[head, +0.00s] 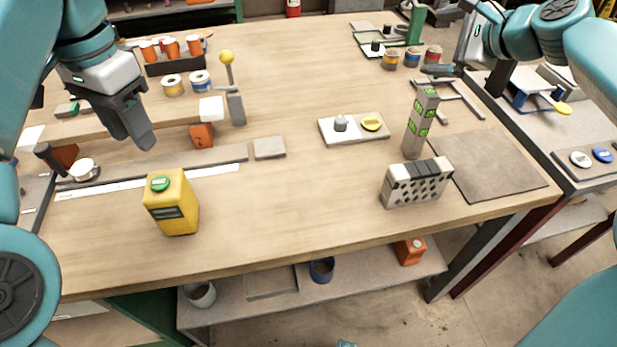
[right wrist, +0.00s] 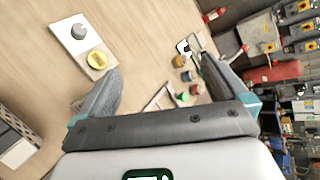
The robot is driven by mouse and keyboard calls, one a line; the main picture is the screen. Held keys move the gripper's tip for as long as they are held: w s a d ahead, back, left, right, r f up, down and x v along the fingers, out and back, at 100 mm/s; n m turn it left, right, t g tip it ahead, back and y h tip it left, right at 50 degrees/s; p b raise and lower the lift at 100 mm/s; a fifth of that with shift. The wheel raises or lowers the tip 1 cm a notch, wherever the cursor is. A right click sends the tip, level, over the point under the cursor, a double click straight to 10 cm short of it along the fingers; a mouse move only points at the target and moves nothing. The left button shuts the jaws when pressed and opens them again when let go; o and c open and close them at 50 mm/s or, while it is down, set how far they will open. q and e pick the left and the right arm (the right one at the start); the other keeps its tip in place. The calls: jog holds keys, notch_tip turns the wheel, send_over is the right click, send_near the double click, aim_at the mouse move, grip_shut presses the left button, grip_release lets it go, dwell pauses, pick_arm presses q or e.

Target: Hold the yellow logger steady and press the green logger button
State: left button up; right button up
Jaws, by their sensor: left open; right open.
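The yellow logger (head: 171,207) stands upright on the wooden table at the front left, with a dark display on its front. The green logger button (head: 160,184) is on its top face. My left gripper (head: 143,140) is open and empty, above and behind the logger and a little to its left, apart from it. My right gripper (head: 440,71) is at the far right side of the table, well away from the logger. In the right wrist view its fingers (right wrist: 158,85) are spread with nothing between them. The logger does not show in the right wrist view.
A hollow brick (head: 416,186) and a grey post with green markings (head: 421,125) stand right of centre. A plate with a yellow button (head: 371,123) lies mid-table. A lever with a yellow knob (head: 227,58) stands behind the logger. The table between logger and brick is clear.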

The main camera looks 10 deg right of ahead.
jog(key=w+a+f+n+g+y, duration=0.15)
jog(key=a+f+y, duration=0.3)
jog(key=a, duration=0.65)
jog(key=n+g+y, duration=0.1)
jog(key=g+y, duration=0.8)
jog(key=y, duration=0.2)
send_near(170, 198)
jog(key=shift+h, duration=0.25)
jog(key=w+f, duration=0.3)
jog(key=shift+d+f, duration=0.15)
jog(key=shift+f, duration=0.05)
jog(key=a, duration=0.7)
jog(key=w+a, duration=0.1)
jog(key=a, duration=0.3)
jog(key=shift+a, duration=0.4)
jog(key=shift+c, duration=0.3)
